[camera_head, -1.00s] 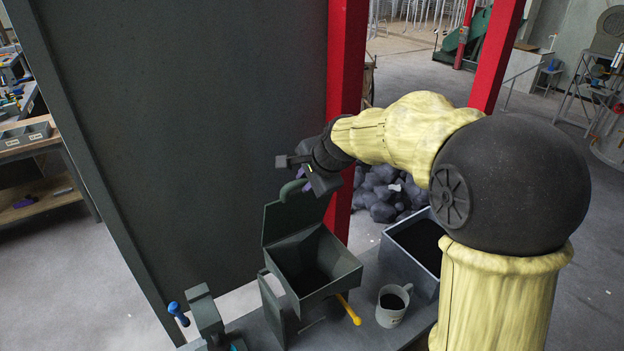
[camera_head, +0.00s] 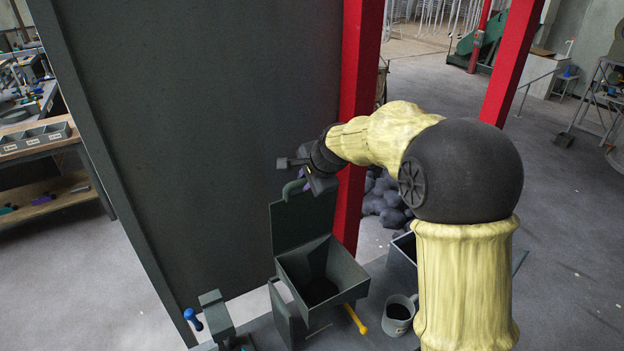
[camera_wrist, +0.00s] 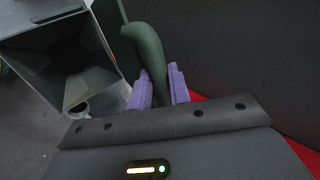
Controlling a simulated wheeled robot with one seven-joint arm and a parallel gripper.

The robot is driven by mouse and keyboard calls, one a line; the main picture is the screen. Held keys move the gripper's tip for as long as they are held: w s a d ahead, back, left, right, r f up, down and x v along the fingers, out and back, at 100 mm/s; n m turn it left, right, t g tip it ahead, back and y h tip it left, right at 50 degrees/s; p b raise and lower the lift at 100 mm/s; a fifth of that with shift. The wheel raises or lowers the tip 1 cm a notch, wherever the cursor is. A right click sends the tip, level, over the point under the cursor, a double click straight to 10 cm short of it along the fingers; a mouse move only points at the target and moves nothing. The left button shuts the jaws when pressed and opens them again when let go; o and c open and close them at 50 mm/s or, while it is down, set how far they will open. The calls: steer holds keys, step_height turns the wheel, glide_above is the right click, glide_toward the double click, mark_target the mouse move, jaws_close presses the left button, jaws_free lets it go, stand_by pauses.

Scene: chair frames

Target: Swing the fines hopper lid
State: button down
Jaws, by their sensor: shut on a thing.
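The fines hopper (camera_head: 322,272) is a dark grey-green open box on the bench, its mouth facing up. Its lid (camera_head: 302,222) stands raised, close to upright, at the back of the hopper. A curved green handle (camera_head: 292,188) sits at the lid's top edge. My gripper (camera_head: 306,182) is at that handle. In the wrist view the purple fingers of my gripper (camera_wrist: 160,88) are closed around the end of the curved handle (camera_wrist: 147,50). The hopper's open mouth (camera_wrist: 95,75) shows at upper left there.
A grey mug (camera_head: 398,314) and a dark bin (camera_head: 404,250) stand right of the hopper. A yellow-handled tool (camera_head: 355,319) lies in front, and a blue-handled clamp (camera_head: 212,318) stands left. A large dark panel (camera_head: 200,130) and red post (camera_head: 358,110) rise behind.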

steer(key=shift+w+a, duration=0.15)
steer(key=shift+w, duration=0.05)
